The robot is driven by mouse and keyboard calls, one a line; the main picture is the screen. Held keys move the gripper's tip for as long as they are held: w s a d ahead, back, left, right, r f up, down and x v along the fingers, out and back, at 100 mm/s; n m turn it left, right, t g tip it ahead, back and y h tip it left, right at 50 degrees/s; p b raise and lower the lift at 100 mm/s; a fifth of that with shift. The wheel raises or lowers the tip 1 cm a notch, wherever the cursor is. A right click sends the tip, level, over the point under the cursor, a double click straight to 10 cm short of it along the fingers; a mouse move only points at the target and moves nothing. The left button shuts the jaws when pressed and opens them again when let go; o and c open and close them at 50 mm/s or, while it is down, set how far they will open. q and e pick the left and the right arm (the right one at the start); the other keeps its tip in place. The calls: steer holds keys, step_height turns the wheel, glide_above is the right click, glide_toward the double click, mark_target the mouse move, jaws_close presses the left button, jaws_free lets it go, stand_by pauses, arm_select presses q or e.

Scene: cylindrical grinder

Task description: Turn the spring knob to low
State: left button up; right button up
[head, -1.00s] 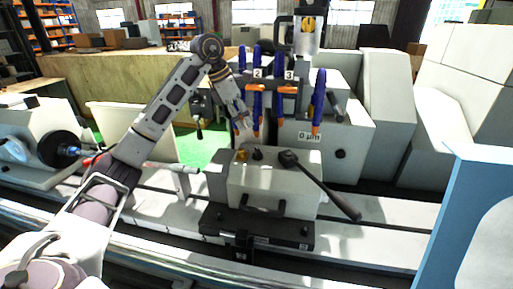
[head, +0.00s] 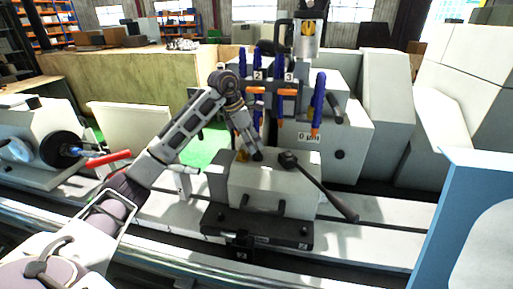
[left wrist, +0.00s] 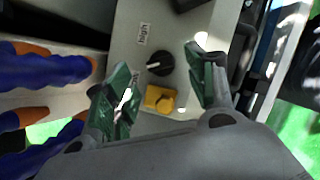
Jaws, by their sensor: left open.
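The spring knob (left wrist: 160,63) is a round black knob with a white mark, on the grey top of the headstock box. In the left wrist view its mark points left and slightly down. A "high" label (left wrist: 143,33) sits up and left of it, and a second label (left wrist: 135,77), partly covered by a finger, sits lower left. The knob also shows in the head view (head: 258,155), close to the fingertips. My left gripper (left wrist: 157,60) is open, its green-padded fingers on either side of the knob in that view; contact cannot be told. My right gripper is out of view.
A yellow block-like part (left wrist: 160,99) sits beside the knob. A long black lever (head: 325,190) slopes down to the right from the box top. Blue and orange coolant hoses (head: 317,105) hang behind, close to my left wrist.

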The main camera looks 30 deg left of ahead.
mark_target(258, 150)
arm_select(q)
steer(key=shift+p+x, duration=0.4)
steer(key=shift+x, duration=1.6)
steer(key=shift+c, duration=0.5)
steer(key=c, duration=0.9)
